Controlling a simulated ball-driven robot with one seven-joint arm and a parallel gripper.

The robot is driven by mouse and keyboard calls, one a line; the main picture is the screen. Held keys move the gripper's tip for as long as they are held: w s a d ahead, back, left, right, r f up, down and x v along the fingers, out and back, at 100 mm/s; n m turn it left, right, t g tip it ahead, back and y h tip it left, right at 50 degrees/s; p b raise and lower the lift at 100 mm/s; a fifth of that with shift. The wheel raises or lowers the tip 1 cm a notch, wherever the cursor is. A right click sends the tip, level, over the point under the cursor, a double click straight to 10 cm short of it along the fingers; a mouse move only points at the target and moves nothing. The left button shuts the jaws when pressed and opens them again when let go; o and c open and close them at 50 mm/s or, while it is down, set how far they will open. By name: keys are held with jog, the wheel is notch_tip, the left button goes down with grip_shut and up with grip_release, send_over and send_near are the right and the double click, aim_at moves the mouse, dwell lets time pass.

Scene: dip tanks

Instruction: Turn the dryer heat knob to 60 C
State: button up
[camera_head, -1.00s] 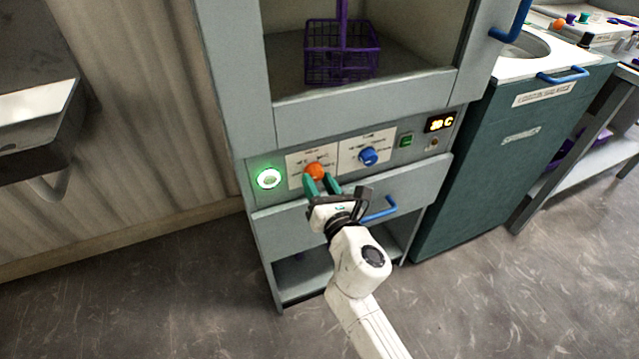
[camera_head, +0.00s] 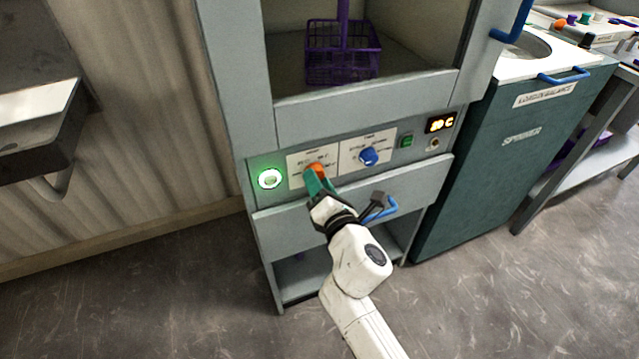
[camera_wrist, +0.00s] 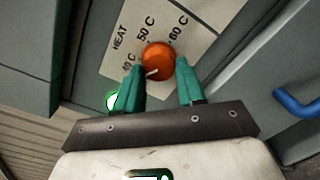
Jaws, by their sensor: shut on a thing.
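The orange dryer heat knob (camera_head: 315,168) sits on the left label plate of the dryer's grey control strip. It also shows in the wrist view (camera_wrist: 158,57), with labels "HEAT", "50 C", "60 C" and a partly hidden "0 C" around it. A pale mark on the knob lies near its lower edge in the wrist view, pointing away from "60 C" (camera_wrist: 178,28). My gripper (camera_wrist: 160,75) has teal fingers on both sides of the knob and is shut on it. In the head view my gripper (camera_head: 313,178) covers the knob's lower part.
A blue knob (camera_head: 368,156), a green button (camera_head: 406,141) and a lit display (camera_head: 440,123) are to the right. A glowing green ring button (camera_head: 269,179) is to the left. A purple basket (camera_head: 342,65) stands in the chamber above.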

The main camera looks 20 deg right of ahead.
jog(key=m+b, duration=0.2)
jog(key=m, duration=0.7)
jog(key=m+b, duration=0.3)
jog(key=m, duration=0.7)
jog(key=m+y+b, duration=0.1)
jog(key=m+b, duration=0.1)
jog(key=m, duration=0.7)
jog(key=shift+d+r+m+b, duration=0.15)
jog(key=shift+d+m+b, duration=0.15)
jog(key=shift+d, duration=0.05)
jog(key=o, duration=1.1)
jog(key=shift+r, duration=0.15)
jog(key=shift+c, duration=0.2)
jog(key=s+p, duration=0.1)
jog(key=s, duration=0.9)
jog(key=shift+s+d, duration=0.15)
jog(key=shift+s, duration=0.25)
